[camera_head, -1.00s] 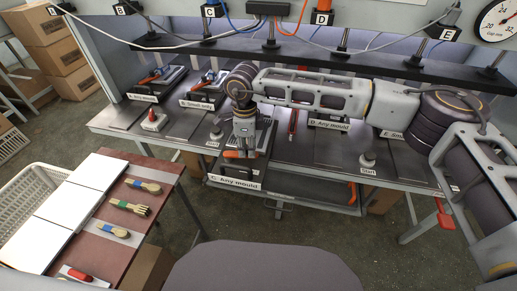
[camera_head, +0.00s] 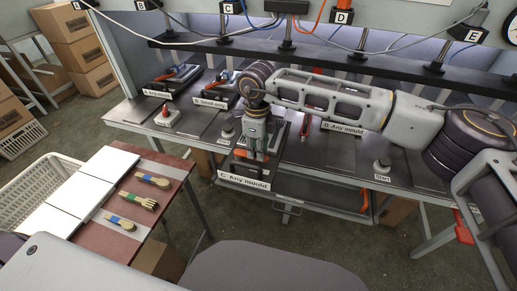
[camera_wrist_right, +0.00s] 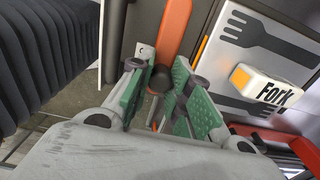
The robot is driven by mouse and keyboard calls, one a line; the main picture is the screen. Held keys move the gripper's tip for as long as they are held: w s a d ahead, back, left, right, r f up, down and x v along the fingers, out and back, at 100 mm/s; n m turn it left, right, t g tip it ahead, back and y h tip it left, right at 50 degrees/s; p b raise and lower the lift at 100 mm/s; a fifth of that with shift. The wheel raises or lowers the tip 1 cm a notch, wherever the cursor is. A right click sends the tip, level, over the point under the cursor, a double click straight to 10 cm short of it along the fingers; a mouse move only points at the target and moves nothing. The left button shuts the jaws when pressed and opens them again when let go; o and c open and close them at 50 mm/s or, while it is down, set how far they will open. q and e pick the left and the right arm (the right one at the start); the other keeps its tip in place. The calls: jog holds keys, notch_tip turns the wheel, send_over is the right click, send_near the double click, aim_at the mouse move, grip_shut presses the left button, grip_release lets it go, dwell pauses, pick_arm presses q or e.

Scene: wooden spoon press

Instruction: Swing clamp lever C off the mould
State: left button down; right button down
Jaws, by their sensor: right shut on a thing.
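My right gripper (camera_head: 252,157) is over station C, above the sign "C. Any mould" (camera_head: 244,183), and hides much of that station. In the right wrist view the gripper (camera_wrist_right: 160,95) is shut on the dark end of clamp lever C, between its green pads. The lever's orange bar (camera_wrist_right: 172,32) runs up from the fingers, along the left side of the mould. The mould (camera_wrist_right: 262,52) is a grey plate with dark fork shapes and a white block marked "Fork" (camera_wrist_right: 258,82). My left gripper is not in view.
Stations A (camera_head: 155,94) and B (camera_head: 210,102) stand left of station C, and D (camera_head: 342,127) to its right. A start button (camera_head: 381,167) stands on the bench near D. A side table (camera_head: 150,225) at lower left holds several wooden utensils and white boards.

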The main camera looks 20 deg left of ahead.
jog(key=c, duration=1.3)
grip_release()
jog(key=shift+r, duration=6)
